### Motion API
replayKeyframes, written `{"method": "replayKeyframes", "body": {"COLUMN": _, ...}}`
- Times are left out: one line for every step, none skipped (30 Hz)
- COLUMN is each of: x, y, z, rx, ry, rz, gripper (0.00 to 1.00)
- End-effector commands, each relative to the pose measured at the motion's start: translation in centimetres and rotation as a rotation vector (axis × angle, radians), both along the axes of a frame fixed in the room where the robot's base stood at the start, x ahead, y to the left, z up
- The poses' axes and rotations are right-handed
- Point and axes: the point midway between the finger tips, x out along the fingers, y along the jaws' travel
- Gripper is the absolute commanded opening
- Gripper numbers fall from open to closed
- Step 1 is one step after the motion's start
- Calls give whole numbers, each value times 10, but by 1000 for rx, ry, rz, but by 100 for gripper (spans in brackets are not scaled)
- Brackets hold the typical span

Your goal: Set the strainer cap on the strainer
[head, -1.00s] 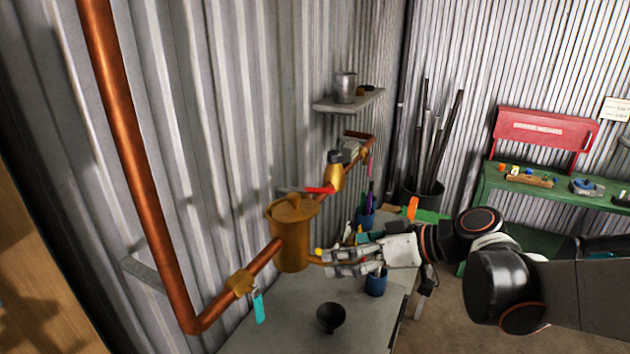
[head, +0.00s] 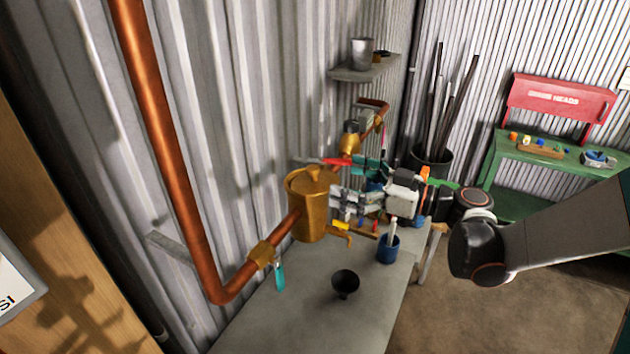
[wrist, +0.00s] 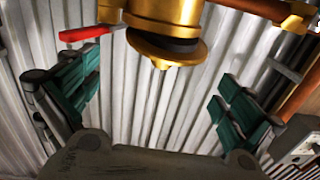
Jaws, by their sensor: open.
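The strainer (head: 308,215) is a brass cylinder on the copper pipe along the corrugated wall. The brass strainer cap (head: 310,180), with a small knob, sits over its top. In the wrist view, which looks upside down, the cap (wrist: 160,50) shows below the strainer body (wrist: 165,10), with a dark band between them. I cannot tell if the cap is fully seated. My gripper (head: 347,183) is open and empty, just right of the strainer near cap height. In the wrist view its teal-padded fingers (wrist: 155,95) are spread wide, with the cap between and beyond them.
A black funnel (head: 345,282) and blue cup (head: 388,249) stand on the grey bench (head: 300,325). A shelf (head: 362,71) is above. The bench front is mostly clear.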

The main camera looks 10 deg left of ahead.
Motion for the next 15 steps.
{"method": "replayKeyframes", "body": {"x": 1, "y": 7, "z": 0, "rx": 0, "ry": 0, "rz": 2, "gripper": 100}}
{"method": "replayKeyframes", "body": {"x": 3, "y": 10, "z": 0, "rx": 0, "ry": 0, "rz": 1, "gripper": 100}}
{"method": "replayKeyframes", "body": {"x": 4, "y": 13, "z": 0, "rx": 0, "ry": 0, "rz": 1, "gripper": 100}}
{"method": "replayKeyframes", "body": {"x": 4, "y": 15, "z": 0, "rx": 0, "ry": 0, "rz": 1, "gripper": 100}}
{"method": "replayKeyframes", "body": {"x": 4, "y": 16, "z": 0, "rx": -1, "ry": 0, "rz": 1, "gripper": 100}}
{"method": "replayKeyframes", "body": {"x": 5, "y": 18, "z": 0, "rx": -1, "ry": 0, "rz": 1, "gripper": 100}}
{"method": "replayKeyframes", "body": {"x": 5, "y": 19, "z": 0, "rx": -1, "ry": 0, "rz": 0, "gripper": 100}}
{"method": "replayKeyframes", "body": {"x": 6, "y": 21, "z": 0, "rx": -1, "ry": 1, "rz": 0, "gripper": 100}}
{"method": "replayKeyframes", "body": {"x": 6, "y": 25, "z": 0, "rx": -1, "ry": 1, "rz": 0, "gripper": 100}}
{"method": "replayKeyframes", "body": {"x": 6, "y": 29, "z": -1, "rx": -1, "ry": 1, "rz": 2, "gripper": 100}}
{"method": "replayKeyframes", "body": {"x": 7, "y": 34, "z": -1, "rx": -1, "ry": 1, "rz": 3, "gripper": 100}}
{"method": "replayKeyframes", "body": {"x": 8, "y": 40, "z": -1, "rx": -1, "ry": 1, "rz": 2, "gripper": 100}}
{"method": "replayKeyframes", "body": {"x": 9, "y": 45, "z": -1, "rx": -1, "ry": 1, "rz": 2, "gripper": 100}}
{"method": "replayKeyframes", "body": {"x": 9, "y": 50, "z": -2, "rx": -1, "ry": 1, "rz": 3, "gripper": 100}}
{"method": "replayKeyframes", "body": {"x": 11, "y": 54, "z": -1, "rx": -1, "ry": 1, "rz": 2, "gripper": 100}}
